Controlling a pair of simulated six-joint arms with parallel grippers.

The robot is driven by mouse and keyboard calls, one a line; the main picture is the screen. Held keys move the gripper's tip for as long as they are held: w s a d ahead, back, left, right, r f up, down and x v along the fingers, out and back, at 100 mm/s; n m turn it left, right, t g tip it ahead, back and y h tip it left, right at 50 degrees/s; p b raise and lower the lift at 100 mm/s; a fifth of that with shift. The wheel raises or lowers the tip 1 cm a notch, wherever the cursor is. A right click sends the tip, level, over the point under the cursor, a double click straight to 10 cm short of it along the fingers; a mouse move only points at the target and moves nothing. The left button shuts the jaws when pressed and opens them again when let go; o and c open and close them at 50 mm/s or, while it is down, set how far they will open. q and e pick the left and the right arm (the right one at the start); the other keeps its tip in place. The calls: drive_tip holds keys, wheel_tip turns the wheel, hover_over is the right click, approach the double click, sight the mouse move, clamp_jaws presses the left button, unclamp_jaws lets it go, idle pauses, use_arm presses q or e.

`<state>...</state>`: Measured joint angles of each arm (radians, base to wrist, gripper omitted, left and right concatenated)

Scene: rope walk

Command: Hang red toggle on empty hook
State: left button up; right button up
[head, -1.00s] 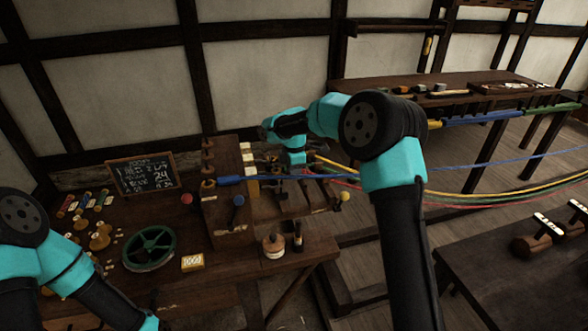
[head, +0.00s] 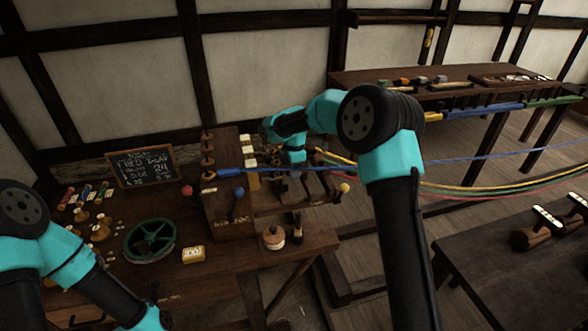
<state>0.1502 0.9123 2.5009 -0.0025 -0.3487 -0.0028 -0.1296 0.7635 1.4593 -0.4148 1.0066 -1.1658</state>
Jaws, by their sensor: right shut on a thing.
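My right gripper (head: 296,158) is over the bench, to the right of the wooden hook post, with its fingers pointing down. It is shut, and its own wrist mostly hides what it holds. A red rope (head: 480,199) runs in from the right toward it, so the held thing appears to be the red toggle, though its body does not show clearly. Several hooks (head: 207,148) stand in a column on the post's left side. A blue toggle (head: 231,172) lies across the post near the lowest hook. The hooks above it look bare. My left arm is at the lower left and its gripper is out of view.
A blue rope (head: 460,163) and a yellow rope (head: 470,187) also sag across from the right. A lever with a yellow knob (head: 345,188) stands close below the gripper. A green wheel (head: 150,242), a chalkboard (head: 141,167) and a pot (head: 274,237) are on the bench.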

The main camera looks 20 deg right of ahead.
drive_tip(key=shift+f, duration=0.1)
idle(0.4)
drive_tip(key=o, duration=0.9)
drive_tip(key=shift+r, duration=4)
